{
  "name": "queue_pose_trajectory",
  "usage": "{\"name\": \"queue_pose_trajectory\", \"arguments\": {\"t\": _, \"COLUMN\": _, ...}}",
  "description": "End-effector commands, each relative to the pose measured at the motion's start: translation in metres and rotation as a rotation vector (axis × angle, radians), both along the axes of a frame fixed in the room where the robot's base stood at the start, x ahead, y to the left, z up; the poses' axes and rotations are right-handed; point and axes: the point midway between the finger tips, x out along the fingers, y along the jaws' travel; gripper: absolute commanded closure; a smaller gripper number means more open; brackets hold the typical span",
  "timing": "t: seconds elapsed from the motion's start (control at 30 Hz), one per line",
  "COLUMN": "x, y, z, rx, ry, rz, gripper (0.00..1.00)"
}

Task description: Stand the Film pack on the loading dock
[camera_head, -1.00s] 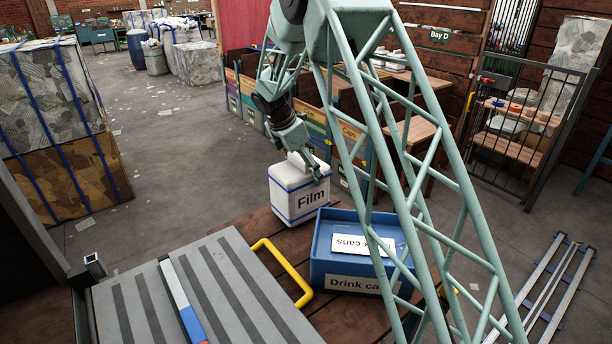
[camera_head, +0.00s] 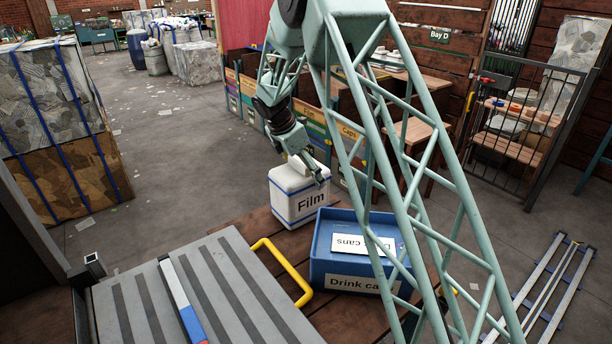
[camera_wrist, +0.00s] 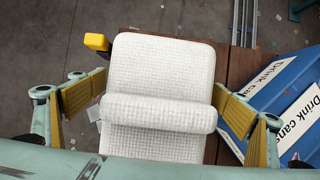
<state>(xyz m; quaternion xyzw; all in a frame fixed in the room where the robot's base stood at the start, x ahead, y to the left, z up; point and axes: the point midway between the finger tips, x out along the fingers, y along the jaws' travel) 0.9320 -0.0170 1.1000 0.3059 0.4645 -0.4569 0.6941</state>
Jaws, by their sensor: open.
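The Film pack (camera_head: 297,203) is a white block with blue bands and a "Film" label. It stands upright on a brown wooden deck (camera_head: 258,224), left of a blue bin. My gripper (camera_head: 306,168) is at the top of the pack. In the wrist view the pack's white woven top (camera_wrist: 160,70) with a thick roll across it (camera_wrist: 158,113) lies between the open fingers of my gripper (camera_wrist: 160,105). The left finger pad is close to the pack's side and the right pad is near the roll's end; I cannot tell whether either touches.
A blue "Drink cans" bin (camera_head: 335,262) stands right beside the pack. A yellow rail (camera_head: 284,270) and a grey ribbed plate (camera_head: 190,285) are at the front left. Labelled wooden bays (camera_head: 315,133) stand behind. Open floor lies to the left.

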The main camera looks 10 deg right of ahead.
Motion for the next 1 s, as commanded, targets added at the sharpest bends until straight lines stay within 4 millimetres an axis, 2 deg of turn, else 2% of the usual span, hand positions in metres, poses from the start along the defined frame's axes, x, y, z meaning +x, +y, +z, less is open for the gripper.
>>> {"name": "queue_pose_trajectory", "arguments": {"t": 0.27, "x": 0.000, "y": 0.001, "z": 0.003, "rx": 0.000, "ry": -0.001, "rz": 0.000, "gripper": 0.07}}
{"name": "queue_pose_trajectory", "arguments": {"t": 0.47, "x": -0.002, "y": 0.005, "z": 0.016, "rx": 0.000, "ry": -0.002, "rz": 0.001, "gripper": 0.07}}
{"name": "queue_pose_trajectory", "arguments": {"t": 1.0, "x": -0.012, "y": 0.031, "z": 0.084, "rx": 0.000, "ry": -0.002, "rz": 0.001, "gripper": 0.07}}
